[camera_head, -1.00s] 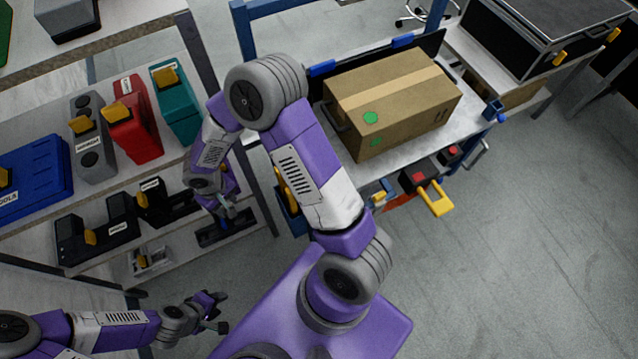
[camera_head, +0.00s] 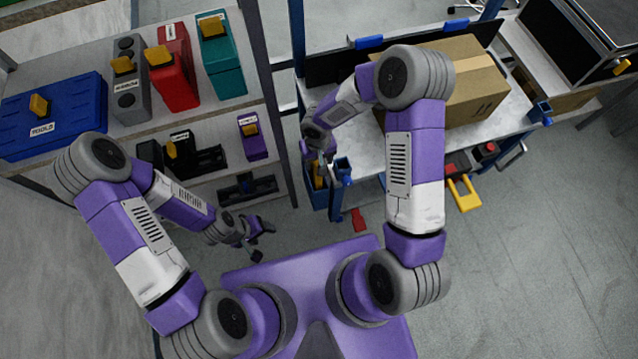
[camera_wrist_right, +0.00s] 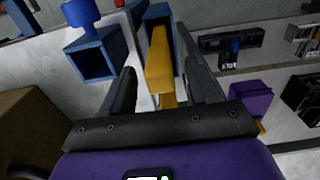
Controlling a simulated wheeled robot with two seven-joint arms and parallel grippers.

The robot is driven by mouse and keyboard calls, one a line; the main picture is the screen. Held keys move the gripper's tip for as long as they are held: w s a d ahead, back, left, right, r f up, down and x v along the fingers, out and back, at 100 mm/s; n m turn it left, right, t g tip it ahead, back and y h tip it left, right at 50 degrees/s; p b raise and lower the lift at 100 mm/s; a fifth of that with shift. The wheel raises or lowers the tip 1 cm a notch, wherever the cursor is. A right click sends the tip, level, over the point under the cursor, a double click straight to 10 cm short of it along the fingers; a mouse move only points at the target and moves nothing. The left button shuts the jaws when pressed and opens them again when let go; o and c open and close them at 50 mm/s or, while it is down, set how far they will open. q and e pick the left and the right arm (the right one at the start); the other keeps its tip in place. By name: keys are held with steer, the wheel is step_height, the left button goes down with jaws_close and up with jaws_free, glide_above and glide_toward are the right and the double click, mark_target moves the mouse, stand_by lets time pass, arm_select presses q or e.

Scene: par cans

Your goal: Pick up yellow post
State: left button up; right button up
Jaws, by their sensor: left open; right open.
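A yellow post (camera_wrist_right: 159,62) stands between the two spread fingers of my right gripper (camera_wrist_right: 162,84) in the right wrist view. The fingers are open, with one on each side of it, and I cannot tell whether they touch it. In the head view the post (camera_head: 318,174) shows small at the blue holder (camera_head: 317,198) on the cart's left side. My right gripper (camera_head: 326,158) is right above it there and partly hides it. My left gripper (camera_head: 258,242) is open and empty, above the floor in front of the shelf.
A cart (camera_head: 352,155) carries a cardboard box (camera_head: 475,85). Blue square tubes (camera_wrist_right: 95,60) stand beside the post. The shelf (camera_head: 75,165) on the left holds blue, grey, red, teal and purple cases with yellow handles. The floor (camera_head: 545,230) at right is clear.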

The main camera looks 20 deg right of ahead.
step_height(320, 180, down, 2)
steer(key=shift+f, duration=0.1)
steer(key=c, duration=1)
